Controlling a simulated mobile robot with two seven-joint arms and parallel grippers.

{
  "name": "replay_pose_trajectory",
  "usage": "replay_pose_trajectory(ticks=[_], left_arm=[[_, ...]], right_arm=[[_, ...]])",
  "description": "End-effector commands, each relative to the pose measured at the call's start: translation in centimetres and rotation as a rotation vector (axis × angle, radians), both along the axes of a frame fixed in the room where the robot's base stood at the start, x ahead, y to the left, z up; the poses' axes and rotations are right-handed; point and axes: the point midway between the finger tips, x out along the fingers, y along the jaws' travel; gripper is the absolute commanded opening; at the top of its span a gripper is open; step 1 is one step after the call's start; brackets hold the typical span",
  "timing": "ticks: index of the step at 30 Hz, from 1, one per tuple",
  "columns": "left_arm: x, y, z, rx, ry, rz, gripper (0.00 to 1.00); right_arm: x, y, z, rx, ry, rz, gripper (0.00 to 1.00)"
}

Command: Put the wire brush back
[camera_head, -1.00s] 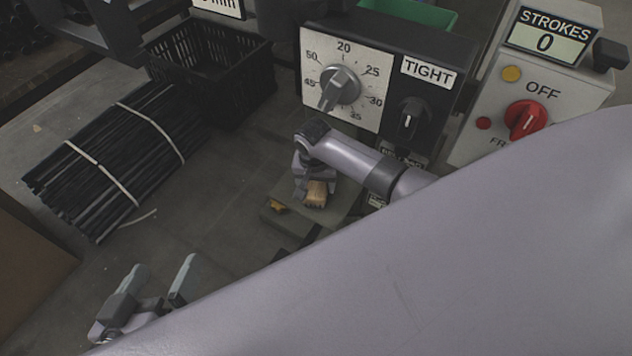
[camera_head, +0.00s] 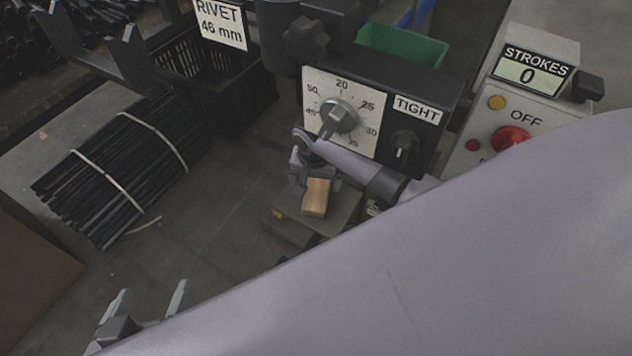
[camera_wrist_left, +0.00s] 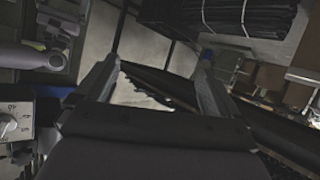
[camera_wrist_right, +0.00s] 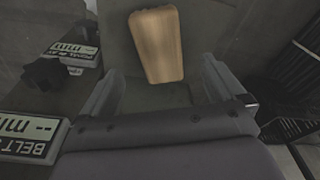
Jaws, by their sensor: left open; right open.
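The wire brush shows as a pale wooden block (camera_head: 316,198), lying on a flat grey-green plate (camera_head: 345,208); I cannot make out bristles. In the right wrist view the wooden block (camera_wrist_right: 156,40) lies just ahead of the fingertips, roughly between their lines. My right gripper (camera_head: 316,180) is open at the block's far end, below the dial panel; contact cannot be told. My left gripper (camera_head: 148,302) is open and empty at the lower left of the head view, partly hidden by my own arm.
The dial panel (camera_head: 317,94) and the strokes box (camera_head: 530,95) stand behind and right of my right gripper. A black crate (camera_head: 215,105) stands at the back, and a strapped bundle of black rods (camera_head: 110,185) lies at left. Bare tabletop (camera_head: 215,215) lies between.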

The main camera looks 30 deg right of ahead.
Motion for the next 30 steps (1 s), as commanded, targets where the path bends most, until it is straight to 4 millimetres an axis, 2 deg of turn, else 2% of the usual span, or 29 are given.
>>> replay_pose_trajectory(ticks=[1,7,12,17,20,24,30], left_arm=[[-0.2,0.4,0.6,0.024,0.001,0.005,0.96],[-0.6,1.4,0.7,0.091,-0.002,0.017,0.96],[-0.7,1.7,0.7,0.111,-0.005,0.02,0.96],[-0.6,1.7,0.6,0.111,-0.005,0.02,0.96],[-0.6,1.7,0.6,0.111,-0.005,0.02,0.96],[-0.6,1.7,0.7,0.111,-0.005,0.02,0.96],[-0.6,1.7,0.7,0.11,-0.005,0.02,0.96]], right_arm=[[-0.1,0.1,1.5,0.0,-0.001,0.0,0.96],[-0.5,0.3,3.9,0.001,0.001,0.0,0.96],[-0.6,0.4,4.4,0.001,0.001,0.0,0.96],[-1.3,1.3,3.6,0.017,-0.023,0.052,0.96],[-2.5,2.9,2.5,0.049,-0.079,0.151,0.96],[-5.3,6.0,1.4,0.104,-0.223,0.351,0.96],[-9.4,9.2,2.8,0.123,-0.47,0.592,0.96]])
